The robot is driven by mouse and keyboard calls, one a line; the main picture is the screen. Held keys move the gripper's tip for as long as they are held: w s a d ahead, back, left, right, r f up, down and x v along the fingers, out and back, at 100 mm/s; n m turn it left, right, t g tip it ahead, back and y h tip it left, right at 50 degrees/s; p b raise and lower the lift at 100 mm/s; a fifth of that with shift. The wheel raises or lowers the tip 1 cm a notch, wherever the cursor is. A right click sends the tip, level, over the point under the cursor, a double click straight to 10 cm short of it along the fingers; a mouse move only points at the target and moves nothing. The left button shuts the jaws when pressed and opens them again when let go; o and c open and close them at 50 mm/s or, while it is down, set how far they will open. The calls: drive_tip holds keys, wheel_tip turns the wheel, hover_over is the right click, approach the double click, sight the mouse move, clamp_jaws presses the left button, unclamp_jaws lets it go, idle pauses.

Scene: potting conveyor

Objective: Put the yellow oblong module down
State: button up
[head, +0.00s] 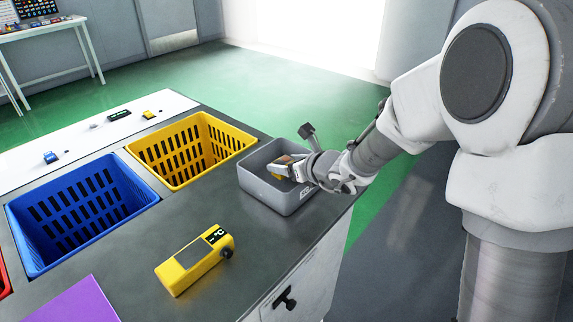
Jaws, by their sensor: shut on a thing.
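My gripper (288,167) reaches from the right into the grey bin (287,202) on the counter and is shut on a small yellow thing. This looks like the yellow oblong module (277,175), mostly covered by my gripper. It is at the bin's opening, within or just above its walls. I cannot tell whether it touches the bin's floor.
A yellow device (192,262) with a grey panel and black knob lies on the counter in front. A yellow crate (222,133) and a blue crate (38,262) are sunk in the counter. Several small parts lie on the white belt (85,140) behind. A purple panel (82,302) is front left.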

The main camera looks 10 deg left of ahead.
drive_tip(key=shift+f+b, duration=0.35)
drive_tip(key=shift+b, duration=0.2)
drive_tip(key=shift+f+b, duration=0.25)
drive_tip(key=shift+b, duration=0.05)
drive_tip(key=o, duration=1.4)
